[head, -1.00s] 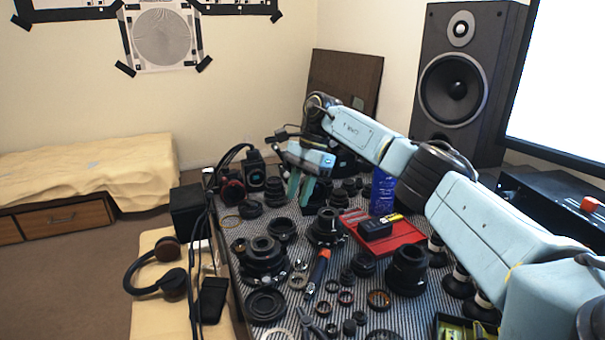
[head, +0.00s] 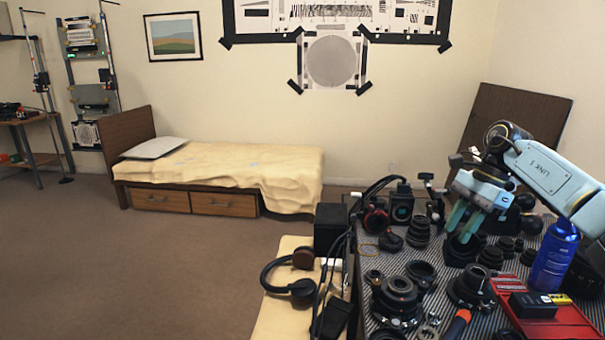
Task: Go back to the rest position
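My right gripper (head: 462,222) shows in the head view, at the end of the light-blue arm that comes in from the right. Its two pale green fingers point down, spaced a little apart, over the far part of the table among dark lens parts. I see nothing held between them. A black lens part (head: 460,248) stands right below or behind the fingertips; whether they touch it I cannot tell. My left gripper is outside the picture.
The striped table (head: 352,325) is crowded with lens rings, a blue can (head: 554,256) and a red tray (head: 572,322). Headphones (head: 290,288) lie on a pale bench at its left. A bed (head: 225,170) stands at the wall. The carpet (head: 130,270) at left is clear.

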